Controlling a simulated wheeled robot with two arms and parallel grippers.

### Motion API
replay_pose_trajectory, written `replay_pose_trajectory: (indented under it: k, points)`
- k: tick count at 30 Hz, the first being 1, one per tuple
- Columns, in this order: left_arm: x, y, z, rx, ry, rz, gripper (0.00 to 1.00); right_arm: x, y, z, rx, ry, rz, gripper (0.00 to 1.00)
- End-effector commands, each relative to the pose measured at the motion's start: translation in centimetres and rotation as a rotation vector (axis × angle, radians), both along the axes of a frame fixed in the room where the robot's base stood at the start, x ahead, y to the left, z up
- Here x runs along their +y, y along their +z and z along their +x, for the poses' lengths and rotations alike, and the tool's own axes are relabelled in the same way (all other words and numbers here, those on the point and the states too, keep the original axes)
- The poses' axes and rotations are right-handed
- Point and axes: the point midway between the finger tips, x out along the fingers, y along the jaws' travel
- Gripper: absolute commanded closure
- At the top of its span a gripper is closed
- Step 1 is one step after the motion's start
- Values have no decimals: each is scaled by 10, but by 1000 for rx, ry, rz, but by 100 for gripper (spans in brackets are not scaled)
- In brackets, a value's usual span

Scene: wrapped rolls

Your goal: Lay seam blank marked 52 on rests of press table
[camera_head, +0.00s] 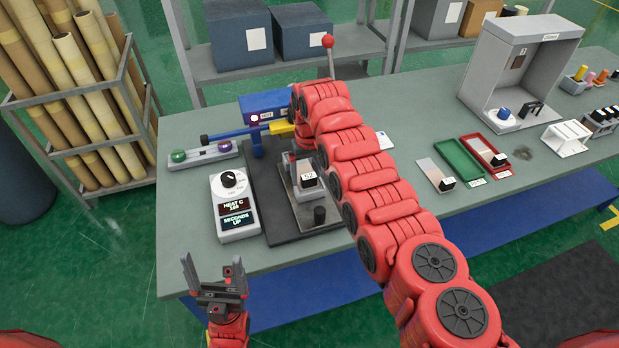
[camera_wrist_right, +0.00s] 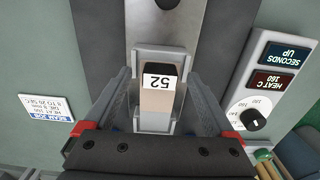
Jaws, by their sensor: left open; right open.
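The seam blank marked 52 (camera_head: 309,181) has a tan body, a black end and a white label. It sits in the grey rests (camera_head: 325,190) of the press table, on a dark base plate (camera_head: 270,208). In the right wrist view the blank (camera_wrist_right: 157,102) lies between the rest walls (camera_wrist_right: 137,65). My right gripper (camera_head: 298,163) is open, with its fingers on either side of the blank and rests; I cannot tell whether they touch. My right arm hides part of the press. My left gripper (camera_head: 212,272) is open and empty in front of the table's front edge.
A heat and seconds control box (camera_head: 234,208) stands left of the press. A blue and yellow lever (camera_head: 250,132) is behind it. To the right are a green tray (camera_head: 457,157), a red tray (camera_head: 482,152) and a grey booth (camera_head: 515,75).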

Motion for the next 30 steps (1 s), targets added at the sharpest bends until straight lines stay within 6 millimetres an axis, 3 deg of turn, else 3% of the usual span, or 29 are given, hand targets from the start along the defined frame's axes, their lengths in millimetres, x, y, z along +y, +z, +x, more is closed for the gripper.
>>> replay_pose_trajectory:
  k: [9,15,17,21,30]
  points:
    - [0,-27,0,0,0,0,11,0,70,0,-4,0,0,11]
    - [0,-26,0,0,0,0,11,2,102,-2,3,2,1,11]
    - [0,-2,0,0,0,0,11,2,125,-1,2,1,0,11]
    - [0,19,0,-1,0,0,11,0,146,-1,3,0,-1,11]
    - [0,32,0,0,0,0,11,0,159,-1,1,0,0,11]
